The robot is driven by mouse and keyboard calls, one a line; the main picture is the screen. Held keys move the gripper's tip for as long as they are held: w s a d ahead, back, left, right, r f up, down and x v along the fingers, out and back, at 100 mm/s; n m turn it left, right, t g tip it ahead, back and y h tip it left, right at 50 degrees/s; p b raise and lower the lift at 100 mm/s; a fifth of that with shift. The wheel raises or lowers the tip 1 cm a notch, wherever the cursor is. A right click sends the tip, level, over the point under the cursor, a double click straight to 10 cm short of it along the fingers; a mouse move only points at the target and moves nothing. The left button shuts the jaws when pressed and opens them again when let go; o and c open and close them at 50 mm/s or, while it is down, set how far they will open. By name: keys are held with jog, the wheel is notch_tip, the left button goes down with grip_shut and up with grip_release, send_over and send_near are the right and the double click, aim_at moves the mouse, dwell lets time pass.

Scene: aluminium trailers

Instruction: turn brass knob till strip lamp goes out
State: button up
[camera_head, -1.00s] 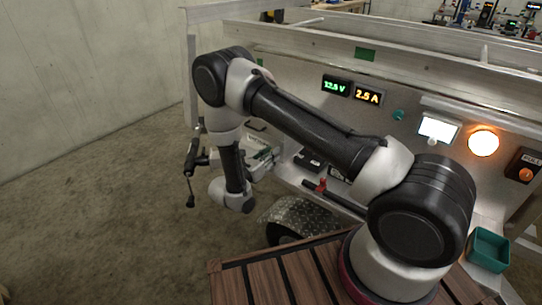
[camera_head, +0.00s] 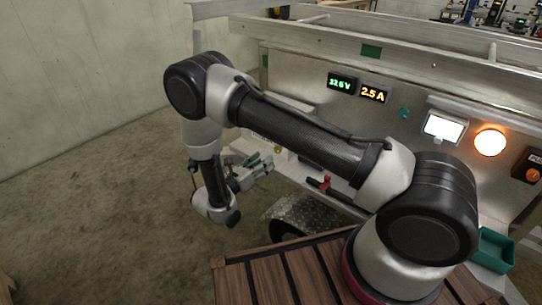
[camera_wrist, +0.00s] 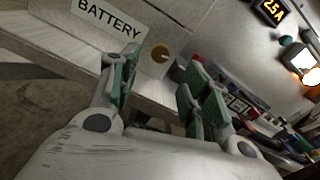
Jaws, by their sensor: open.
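The brass knob (camera_wrist: 160,53) sits on the grey panel beside the BATTERY label (camera_wrist: 106,18) in the wrist view. My gripper (camera_wrist: 158,88) is open and empty, with green pads on its fingers. The knob shows beyond the gap between the fingertips, apart from them. A white rectangular light (camera_head: 442,127) and a round orange lamp (camera_head: 490,142) are lit on the panel. I cannot tell which light is the strip lamp.
Displays reading 12.6 V (camera_head: 341,84) and 2.5 A (camera_head: 373,93) are on the panel. A red-handled part (camera_head: 325,183) lies on the ledge below, above a tread-plate fender (camera_head: 303,214). A green bin (camera_head: 493,250) stands at right. The floor at left is clear.

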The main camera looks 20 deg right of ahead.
jog(key=shift+v, duration=2.1)
